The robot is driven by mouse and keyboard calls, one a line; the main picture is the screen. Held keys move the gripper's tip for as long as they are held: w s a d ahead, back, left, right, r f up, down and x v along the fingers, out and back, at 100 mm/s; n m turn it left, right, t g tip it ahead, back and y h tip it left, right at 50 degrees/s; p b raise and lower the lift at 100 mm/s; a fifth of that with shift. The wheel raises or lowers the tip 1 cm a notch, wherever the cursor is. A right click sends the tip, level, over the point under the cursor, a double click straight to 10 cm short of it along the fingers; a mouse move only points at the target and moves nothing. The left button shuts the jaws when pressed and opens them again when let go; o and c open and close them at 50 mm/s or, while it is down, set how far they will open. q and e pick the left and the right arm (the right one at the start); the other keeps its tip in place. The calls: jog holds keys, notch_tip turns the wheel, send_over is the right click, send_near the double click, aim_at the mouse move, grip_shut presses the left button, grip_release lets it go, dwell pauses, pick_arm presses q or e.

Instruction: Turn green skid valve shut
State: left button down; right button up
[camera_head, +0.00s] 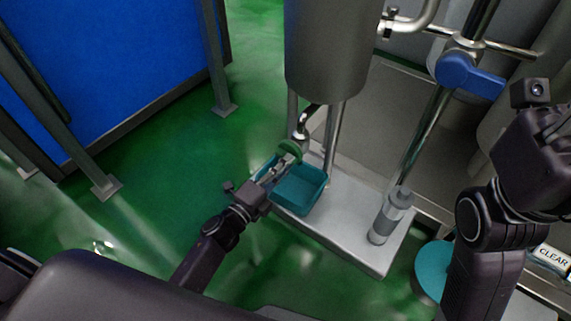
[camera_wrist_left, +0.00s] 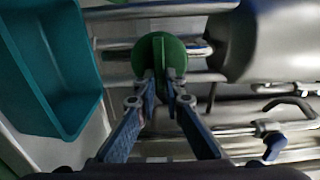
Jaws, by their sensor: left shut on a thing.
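The green skid valve (camera_head: 289,149) has a round green handle below the steel tank, at the back edge of the grey skid. In the left wrist view the green handle (camera_wrist_left: 160,57) is a disc with a raised grip bar across its middle. My left gripper (camera_head: 276,165) reaches it from the front left. In the left wrist view the fingertips of the left gripper (camera_wrist_left: 165,84) are closed around the bar of the handle. My right arm shows at the right edge of the head view, but its fingers are out of sight.
A teal open bin (camera_head: 299,189) stands right beside my left gripper on the skid platform (camera_head: 345,215). The steel tank (camera_head: 327,50) hangs above. A blue valve handle (camera_head: 468,75) and a grey cylinder (camera_head: 391,216) are to the right. Green floor is free at left.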

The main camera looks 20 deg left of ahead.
pick_arm(q)
jog(key=shift+f, duration=0.1)
dwell(0.3)
jog(key=c, duration=2)
grip_release()
jog(key=shift+s, duration=0.1)
jog(key=v, duration=1.2)
